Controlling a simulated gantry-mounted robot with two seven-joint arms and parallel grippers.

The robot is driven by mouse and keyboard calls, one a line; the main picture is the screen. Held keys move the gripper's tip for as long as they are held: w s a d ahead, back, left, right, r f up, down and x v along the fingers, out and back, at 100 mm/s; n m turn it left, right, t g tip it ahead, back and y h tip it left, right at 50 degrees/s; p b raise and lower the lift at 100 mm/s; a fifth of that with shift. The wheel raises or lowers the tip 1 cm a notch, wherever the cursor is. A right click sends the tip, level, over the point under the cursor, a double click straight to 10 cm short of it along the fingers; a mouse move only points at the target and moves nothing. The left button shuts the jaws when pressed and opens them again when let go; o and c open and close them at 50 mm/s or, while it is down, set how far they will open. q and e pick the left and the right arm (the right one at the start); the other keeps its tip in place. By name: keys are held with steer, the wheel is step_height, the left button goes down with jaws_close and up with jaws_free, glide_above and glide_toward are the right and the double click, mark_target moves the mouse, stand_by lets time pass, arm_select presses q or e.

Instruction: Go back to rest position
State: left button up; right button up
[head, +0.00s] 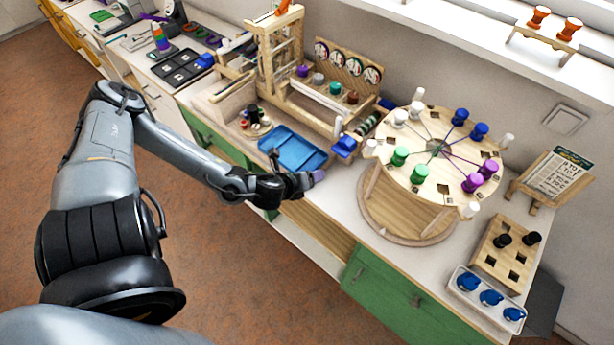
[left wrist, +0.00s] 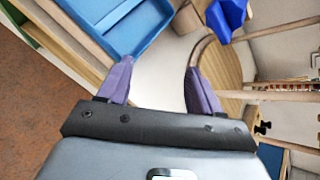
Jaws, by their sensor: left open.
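My left gripper (head: 318,178) reaches over the front edge of the counter, between the blue tray and the round wooden board. In the left wrist view its two purple fingertips (left wrist: 160,85) stand apart with nothing between them. White counter top shows beyond the gap. The blue tray (head: 283,147) is just left of the gripper and also shows at the top of the left wrist view (left wrist: 143,34). The round wooden board (head: 428,178) with coloured pegs stands to the right. My right gripper is in neither view.
A wooden rack with dials (head: 348,68) stands behind the tray, with a blue block (head: 345,147) at its front corner. A square peg board (head: 490,254) and a white tray with blue pieces (head: 463,293) lie at the right. The floor in front of the counter is clear.

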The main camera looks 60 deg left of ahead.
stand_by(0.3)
arm_select(q)
steer(key=s+d+f+n+g+h, duration=0.1)
steer(key=s+d+f+n+h, duration=0.15)
steer(key=d, duration=0.55)
steer(key=s+d+f+n+g+h, duration=0.15)
steer(key=d+n, duration=0.25)
steer(key=d, duration=0.4)
steer(key=s+d+r+n+g, duration=0.35)
steer(key=s+d+n, duration=0.3)
steer(key=n, duration=0.85)
step_height(320, 180, up, 29)
steer(key=p, duration=2.9)
steer(key=shift+s+a, duration=0.3)
steer(key=shift+s, duration=0.1)
